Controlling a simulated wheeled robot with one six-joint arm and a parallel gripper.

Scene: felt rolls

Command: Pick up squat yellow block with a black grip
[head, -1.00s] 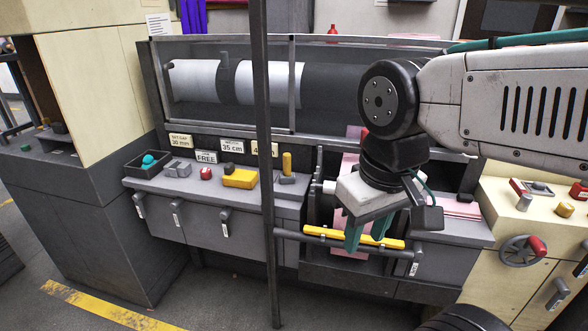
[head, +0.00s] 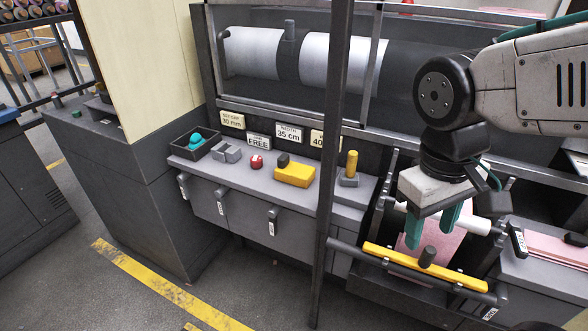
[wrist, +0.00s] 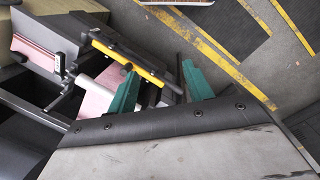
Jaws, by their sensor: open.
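The squat yellow block (head: 294,175) sits on the grey ledge of the machine in the head view, left of the dark upright post. Its black grip (head: 282,160) stands up at its left end. My gripper (head: 430,232) is open and empty, with teal fingers pointing down, to the right of the post and over the pink felt and the yellow bar. The gripper fingers (wrist: 160,98) also show in the wrist view, spread apart. The block is not visible in the wrist view.
The dark post (head: 333,150) stands between my gripper and the block. Grey clamp (head: 227,151), red knob (head: 256,162) and upright yellow handle (head: 350,166) share the ledge. The yellow bar (head: 420,268) lies below my gripper. A black tray (head: 193,146) holds a teal knob.

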